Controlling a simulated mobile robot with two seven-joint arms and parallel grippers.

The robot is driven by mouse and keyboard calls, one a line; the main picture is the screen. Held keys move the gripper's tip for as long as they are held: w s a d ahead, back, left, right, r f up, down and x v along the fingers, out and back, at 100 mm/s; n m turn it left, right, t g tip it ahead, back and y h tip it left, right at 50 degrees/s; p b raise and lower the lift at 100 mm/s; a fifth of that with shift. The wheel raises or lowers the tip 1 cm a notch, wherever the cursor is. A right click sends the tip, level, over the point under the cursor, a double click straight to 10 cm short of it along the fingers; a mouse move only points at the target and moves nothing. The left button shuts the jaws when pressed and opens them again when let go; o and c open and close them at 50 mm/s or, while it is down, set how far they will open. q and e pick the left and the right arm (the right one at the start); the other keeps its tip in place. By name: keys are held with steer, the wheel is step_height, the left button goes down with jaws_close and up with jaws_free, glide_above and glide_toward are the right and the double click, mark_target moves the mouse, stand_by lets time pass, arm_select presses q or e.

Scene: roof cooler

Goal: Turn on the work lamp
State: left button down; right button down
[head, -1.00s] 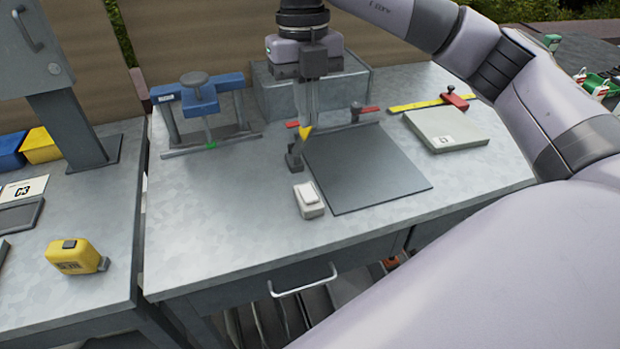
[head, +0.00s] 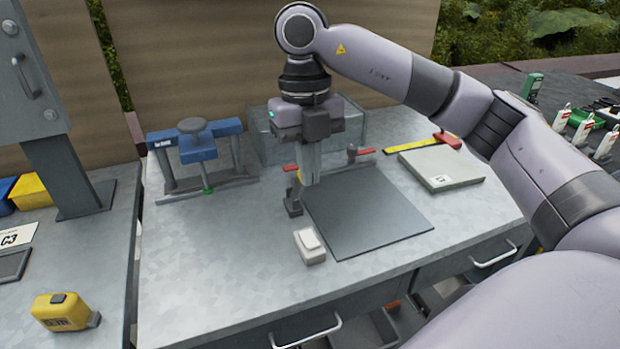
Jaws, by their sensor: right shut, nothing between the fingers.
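No lit lamp shows, and I cannot tell for sure which thing is the work lamp. A small white box with a rocker-like top (head: 309,245) sits on the metal bench, by the near-left edge of a dark flat plate. A small dark stand (head: 293,204) is at the plate's far-left corner; a bit of yellow above it is mostly hidden by my gripper. My right gripper (head: 308,182) points down, shut and empty, above the bench behind the white box. It appears apart from the box. My left gripper is out of view.
The dark plate (head: 370,212) lies mid-bench. A blue-topped stand (head: 196,148) is at left, a grey box (head: 268,140) behind my gripper. A pale case (head: 440,170) and yellow ruler (head: 410,143) are at right. A yellow tape measure (head: 64,312) is on the left bench.

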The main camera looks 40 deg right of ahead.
mark_target(310, 238)
steer(key=f, duration=0.4)
steer(key=s+f, duration=0.1)
steer(key=f, duration=0.7)
steer(key=shift+s+a+p, duration=0.15)
steer(key=shift+s+p, duration=0.05)
steer(key=shift+p, duration=0.1)
steer(key=shift+s+f+t+b, duration=0.2)
steer(key=shift+f+t+b, duration=0.4)
steer(key=shift+b, duration=0.6)
steer(key=shift+s+a+r, duration=0.1)
steer(key=shift+s+r, duration=0.05)
steer(key=shift+w, duration=0.7)
steer(key=shift+w+d+r, duration=0.1)
steer(key=shift+w+d, duration=0.05)
steer(key=shift+d, duration=0.05)
